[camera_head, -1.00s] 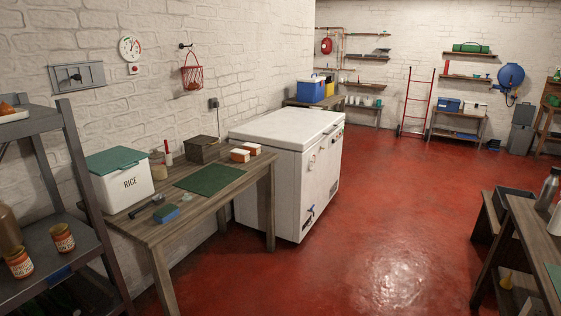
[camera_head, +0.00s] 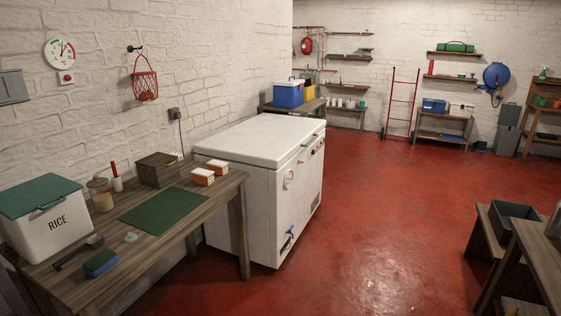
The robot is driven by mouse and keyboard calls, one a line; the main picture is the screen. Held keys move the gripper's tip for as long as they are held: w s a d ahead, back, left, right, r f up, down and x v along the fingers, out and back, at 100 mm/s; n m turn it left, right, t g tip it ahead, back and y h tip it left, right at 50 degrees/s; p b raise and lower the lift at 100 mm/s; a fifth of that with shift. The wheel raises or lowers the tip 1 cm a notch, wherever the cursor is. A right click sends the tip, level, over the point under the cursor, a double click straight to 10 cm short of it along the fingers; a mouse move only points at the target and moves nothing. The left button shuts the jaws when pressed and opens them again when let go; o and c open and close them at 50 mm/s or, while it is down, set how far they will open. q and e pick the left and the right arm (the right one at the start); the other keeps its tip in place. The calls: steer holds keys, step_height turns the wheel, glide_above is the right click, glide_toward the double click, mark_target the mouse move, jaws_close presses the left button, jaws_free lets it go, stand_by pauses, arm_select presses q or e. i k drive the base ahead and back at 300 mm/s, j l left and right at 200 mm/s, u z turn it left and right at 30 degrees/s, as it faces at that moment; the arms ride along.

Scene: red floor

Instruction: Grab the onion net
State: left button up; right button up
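The onion net (camera_head: 145,84) is a red mesh bag with brownish-orange onions low inside it. It hangs by a thin handle from a dark hook (camera_head: 134,48) on the white brick wall, above the back of the wooden table and left of the chest freezer. Nothing covers it. Neither of my grippers shows in the head view.
The wooden table (camera_head: 217,199) below the net holds a rice bin (camera_head: 54,228), a jar (camera_head: 101,196), a dark box (camera_head: 158,169), a green mat (camera_head: 164,210) and small boxes. A white chest freezer (camera_head: 255,143) adjoins it. Red floor (camera_head: 360,230) is open to the right.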

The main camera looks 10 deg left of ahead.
mark_target(144, 96)
steer(key=i+l+u, duration=0.15)
steer(key=i+u, duration=0.2)
steer(key=u, duration=0.15)
steer(key=i+l+u, duration=0.3)
steer(key=u, duration=0.2)
steer(key=i+l+u, duration=0.3)
steer(key=u, duration=0.2)
steer(key=l, duration=0.1)
